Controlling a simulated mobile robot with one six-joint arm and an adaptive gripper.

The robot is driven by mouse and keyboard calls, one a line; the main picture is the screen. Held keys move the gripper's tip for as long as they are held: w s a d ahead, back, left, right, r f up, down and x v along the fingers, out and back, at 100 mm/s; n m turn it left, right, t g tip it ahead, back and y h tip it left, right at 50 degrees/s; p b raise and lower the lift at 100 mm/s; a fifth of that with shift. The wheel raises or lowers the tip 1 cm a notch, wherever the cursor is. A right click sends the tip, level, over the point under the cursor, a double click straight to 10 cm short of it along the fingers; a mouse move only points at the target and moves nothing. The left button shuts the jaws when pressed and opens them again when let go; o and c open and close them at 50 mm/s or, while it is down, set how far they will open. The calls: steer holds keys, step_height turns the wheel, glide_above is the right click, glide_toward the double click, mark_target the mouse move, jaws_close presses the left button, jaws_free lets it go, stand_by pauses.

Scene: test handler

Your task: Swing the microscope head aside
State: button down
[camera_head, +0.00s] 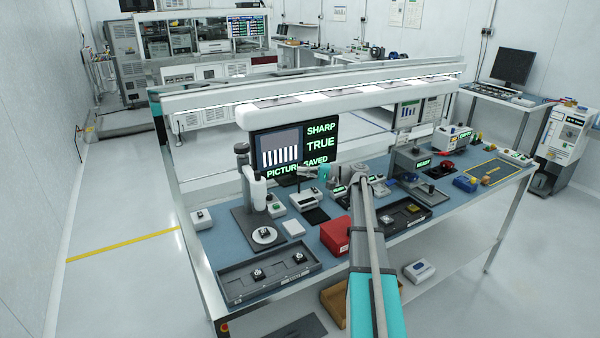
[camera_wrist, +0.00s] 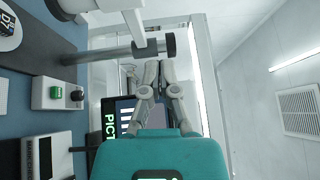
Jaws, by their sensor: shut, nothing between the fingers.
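The microscope (camera_head: 255,190) stands on a dark base plate at the left of the bench, its white head over a round white stage (camera_head: 264,235) with a small part on it. In the wrist view its dark column (camera_wrist: 100,54) runs sideways to a black top end, and the white head (camera_wrist: 80,6) is cut by the top edge. My gripper (camera_wrist: 159,68) is shut and empty, its fingertips appearing just below the column's top end. I cannot tell if they touch. In the head view my gripper (camera_head: 301,172) points left toward the microscope.
A monitor (camera_head: 281,150) reading "SHARP TRUE" and "PICTURE SAVED" stands behind. A box with a green button (camera_wrist: 57,94) sits beside the microscope. A grey tray (camera_head: 235,290) with parts lies in front, a red box (camera_head: 335,235) to the right. A white lamp bar (camera_head: 350,103) spans above.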

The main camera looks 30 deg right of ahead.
mark_target(253, 183)
steer(key=w+a, duration=0.3)
steer(key=a, duration=0.8)
steer(key=shift+w+r+p, duration=0.15)
steer(key=shift+r+p, duration=0.2)
steer(key=shift+r, duration=0.05)
steer(key=shift+t, duration=0.3)
